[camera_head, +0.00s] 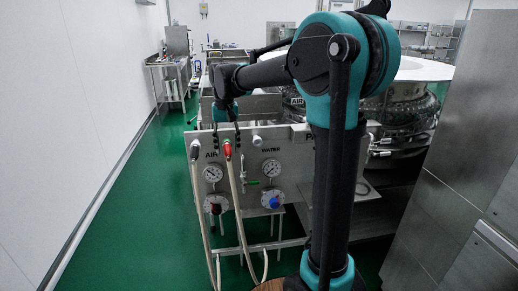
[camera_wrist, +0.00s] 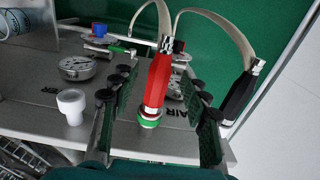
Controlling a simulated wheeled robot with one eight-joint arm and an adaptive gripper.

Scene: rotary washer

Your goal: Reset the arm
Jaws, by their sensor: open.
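My gripper (camera_wrist: 162,94) is open in the wrist view, with one dark ridged finger on each side of a red hose connector (camera_wrist: 158,80). The red connector sits at a green-ringed port (camera_wrist: 149,118) on the steel panel, with a hose at its other end. Gaps show between the connector and both fingers. In the head view my gripper (camera_head: 229,122) points down just above the red connector (camera_head: 227,150) at the panel's top. My arm bends over from the right and hides part of the panel there.
The steel panel (camera_head: 255,225) carries AIR and WATER gauges, knobs and valves. A black hose connector (camera_wrist: 241,92) is beside the red one. A white fitting (camera_wrist: 71,105) stands on the panel. A large round washer (camera_head: 400,105) is behind my arm. Green floor (camera_head: 125,215) is clear at left.

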